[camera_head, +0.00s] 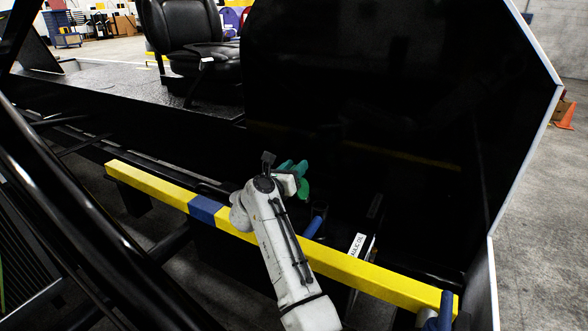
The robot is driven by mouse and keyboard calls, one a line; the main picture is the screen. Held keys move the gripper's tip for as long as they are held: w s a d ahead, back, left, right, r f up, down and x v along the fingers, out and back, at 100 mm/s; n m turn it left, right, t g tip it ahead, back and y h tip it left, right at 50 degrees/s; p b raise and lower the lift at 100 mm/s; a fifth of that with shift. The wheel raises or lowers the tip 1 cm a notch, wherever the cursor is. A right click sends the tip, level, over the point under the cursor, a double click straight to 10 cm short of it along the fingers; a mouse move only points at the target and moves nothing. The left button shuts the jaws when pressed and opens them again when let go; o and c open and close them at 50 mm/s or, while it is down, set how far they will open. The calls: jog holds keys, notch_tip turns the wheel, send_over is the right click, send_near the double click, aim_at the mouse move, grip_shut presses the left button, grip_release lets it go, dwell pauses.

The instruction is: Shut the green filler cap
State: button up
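The green filler cap (303,188) shows just beyond the end of my white arm, behind the yellow rail. Part of it is hidden by my wrist, and I cannot tell how far open it stands. My gripper (284,176) is at the cap, close to it or touching it; which of the two I cannot tell. Its fingers are mostly hidden behind my wrist, so their opening does not show.
A yellow rail (165,187) with a blue band runs under my arm. A blue handle (314,226) and a white oil label (357,244) lie right of the arm. A tall black panel (400,90) rises behind; a black seat (200,55) stands at the back left.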

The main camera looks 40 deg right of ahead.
jog(key=shift+c, duration=0.2)
grip_shut()
dwell(0.3)
